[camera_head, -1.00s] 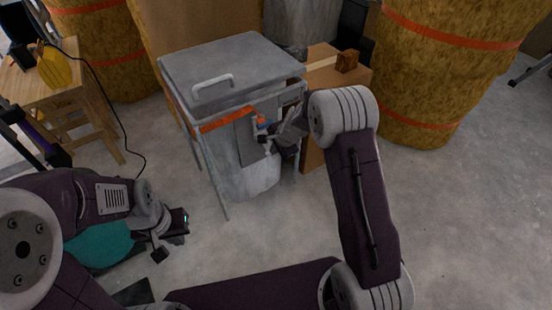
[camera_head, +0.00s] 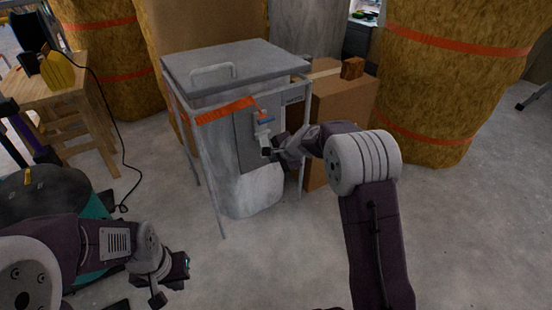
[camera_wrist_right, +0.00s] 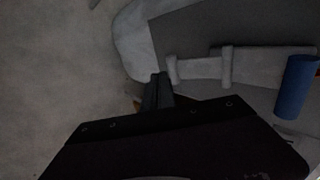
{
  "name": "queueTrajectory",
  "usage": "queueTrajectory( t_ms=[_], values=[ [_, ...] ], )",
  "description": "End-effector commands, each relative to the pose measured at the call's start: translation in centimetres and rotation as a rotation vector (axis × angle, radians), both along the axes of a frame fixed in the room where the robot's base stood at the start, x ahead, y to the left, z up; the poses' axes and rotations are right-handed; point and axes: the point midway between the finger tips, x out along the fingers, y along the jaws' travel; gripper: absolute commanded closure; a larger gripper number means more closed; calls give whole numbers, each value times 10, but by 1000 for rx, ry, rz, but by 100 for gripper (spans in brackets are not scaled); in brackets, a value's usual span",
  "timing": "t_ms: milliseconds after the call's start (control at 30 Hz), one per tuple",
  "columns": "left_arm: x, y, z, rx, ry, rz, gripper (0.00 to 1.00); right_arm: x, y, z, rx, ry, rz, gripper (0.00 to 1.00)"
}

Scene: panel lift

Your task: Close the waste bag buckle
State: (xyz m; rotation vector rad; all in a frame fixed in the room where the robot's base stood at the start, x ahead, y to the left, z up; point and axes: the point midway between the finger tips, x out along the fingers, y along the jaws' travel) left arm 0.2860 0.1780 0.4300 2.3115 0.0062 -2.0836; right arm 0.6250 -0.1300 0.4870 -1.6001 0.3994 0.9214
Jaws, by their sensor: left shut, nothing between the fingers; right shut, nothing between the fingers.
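The waste bag (camera_head: 250,190) hangs in a metal stand under a grey lid (camera_head: 235,62). On its front is a dark grey plate (camera_head: 245,150) with the buckle (camera_head: 263,130), a light grey lever with a blue and orange part at its top. In the right wrist view the grey buckle (camera_wrist_right: 225,66) lies sideways, with a blue cylinder (camera_wrist_right: 294,87) at its right. My right gripper (camera_head: 270,151) is shut and empty by the buckle's lower end; its fingertips (camera_wrist_right: 158,92) show close beside it, contact unclear. My left gripper (camera_head: 172,282) is shut and empty, low at the left, away from the bag.
A cardboard box (camera_head: 340,105) stands right behind the stand. Large yellow-brown wrapped rolls (camera_head: 440,80) stand behind and at the right. A wooden stool (camera_head: 65,105) with a yellow object and a cable is at the left.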

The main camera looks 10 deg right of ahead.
Motion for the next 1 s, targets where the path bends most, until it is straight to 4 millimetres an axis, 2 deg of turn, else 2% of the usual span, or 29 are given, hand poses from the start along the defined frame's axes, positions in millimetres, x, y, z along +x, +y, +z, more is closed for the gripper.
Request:
queueTrajectory(
  t_ms=[400, 1000],
  values=[
    [0, 0, -1, 0, 0, 0, 100, 12, 5, -16, 0, 1, 1, 100],
    [0, 0, -1, 0, 0, 0, 100, 14, 5, -18, 0, 1, -1, 100]
  ],
)
